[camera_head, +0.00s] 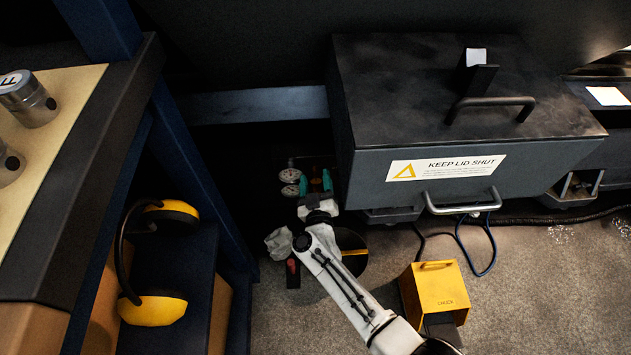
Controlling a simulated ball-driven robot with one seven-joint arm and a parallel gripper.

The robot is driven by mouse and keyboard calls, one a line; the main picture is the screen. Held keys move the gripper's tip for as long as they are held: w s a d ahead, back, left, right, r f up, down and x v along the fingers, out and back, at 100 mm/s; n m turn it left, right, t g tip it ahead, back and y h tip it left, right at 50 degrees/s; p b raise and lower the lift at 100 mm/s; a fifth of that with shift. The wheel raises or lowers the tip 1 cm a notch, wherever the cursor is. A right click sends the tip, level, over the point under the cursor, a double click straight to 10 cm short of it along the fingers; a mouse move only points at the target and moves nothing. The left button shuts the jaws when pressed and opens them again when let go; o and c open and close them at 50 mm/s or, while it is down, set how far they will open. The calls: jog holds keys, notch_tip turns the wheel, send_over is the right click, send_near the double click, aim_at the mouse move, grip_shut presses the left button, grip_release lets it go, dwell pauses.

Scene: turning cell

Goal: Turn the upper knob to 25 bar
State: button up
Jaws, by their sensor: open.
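My gripper (315,183) reaches down into the dark gap left of the large grey box. Its two teal fingertips stand apart, with a small orange-brown patch between them that may be part of a knob. I cannot tell whether the fingers touch it. Two small round gauges, an upper gauge (288,174) and a lower gauge (290,190), sit one above the other just left of the fingers. Their scales are too small to read. The upper knob itself is not clearly visible; my gripper and the shadow hide that area.
The grey lidded box (470,95) with a "KEEP LID SHUT" label stands close right of my gripper. A yellow box (440,288) marked "CHUCK" is on the floor. Yellow ear defenders (155,308) lie left, beside a blue shelf post (195,185). A white cloth (279,243) lies near my arm.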

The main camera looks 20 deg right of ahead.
jog(key=c, duration=1)
jog(key=shift+c, duration=0.2)
jog(key=shift+m, duration=0.3)
jog(key=m, duration=0.3)
jog(key=shift+r+p, duration=0.1)
jog(key=shift+p, duration=0.3)
jog(key=m, duration=0.5)
jog(key=shift+s+d, duration=0.1)
jog(key=shift+d, duration=0.05)
jog(key=m, duration=0.4)
jog(key=shift+d, duration=0.1)
jog(key=m+b, duration=0.1)
jog(key=m, duration=0.4)
jog(key=shift+f, duration=0.2)
jog(key=shift+m, duration=0.3)
